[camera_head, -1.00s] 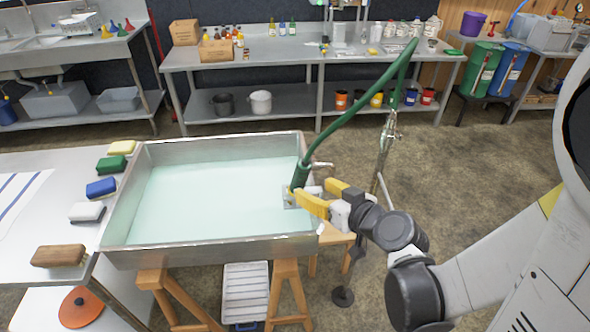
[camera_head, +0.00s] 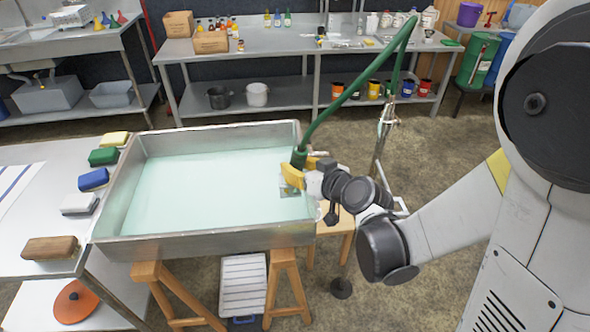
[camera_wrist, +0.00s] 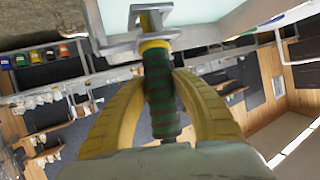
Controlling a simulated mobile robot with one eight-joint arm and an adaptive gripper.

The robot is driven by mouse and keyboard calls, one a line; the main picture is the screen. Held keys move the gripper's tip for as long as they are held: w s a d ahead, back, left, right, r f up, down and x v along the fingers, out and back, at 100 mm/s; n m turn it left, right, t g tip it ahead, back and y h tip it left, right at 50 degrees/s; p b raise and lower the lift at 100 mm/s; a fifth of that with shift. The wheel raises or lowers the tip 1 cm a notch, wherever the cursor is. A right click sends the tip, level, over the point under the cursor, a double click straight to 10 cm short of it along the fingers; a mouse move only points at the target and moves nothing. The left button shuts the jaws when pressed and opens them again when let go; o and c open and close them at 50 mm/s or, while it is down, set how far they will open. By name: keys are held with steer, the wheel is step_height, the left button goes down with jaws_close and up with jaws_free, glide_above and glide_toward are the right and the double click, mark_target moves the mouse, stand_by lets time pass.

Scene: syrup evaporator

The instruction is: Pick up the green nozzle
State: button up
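The green nozzle (camera_head: 299,159) is at the right rim of the steel pan (camera_head: 205,245), with a green hose (camera_head: 350,88) rising from it. In the wrist view the nozzle (camera_wrist: 162,95) is a dark green ribbed grip with a yellow band, its end at a metal bracket (camera_wrist: 150,22). My gripper (camera_head: 298,170) has its yellow fingers on both sides of the nozzle. In the wrist view my gripper's fingertips (camera_wrist: 160,76) come together against the grip, shut on it. The nozzle's lower end is partly hidden by the fingers in the head view.
The pan holds pale liquid and stands on wooden trestles (camera_head: 284,285). A hose stand (camera_head: 381,150) rises behind my arm. A table at left carries several brushes and sponges (camera_head: 93,180). A long steel bench (camera_head: 300,45) stands at the back, with open floor before it.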

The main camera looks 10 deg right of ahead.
jaws_close()
steer(key=shift+r, duration=0.1)
step_height(320, 180, up, 18)
steer(key=g+p, duration=0.1)
steer(key=p, duration=1)
steer(key=shift+g+h+p, duration=0.4)
steer(key=shift+h+p, duration=0.1)
steer(key=shift+p, duration=0.2)
steer(key=shift+n+h, duration=0.3)
steer(key=shift+f, duration=0.2)
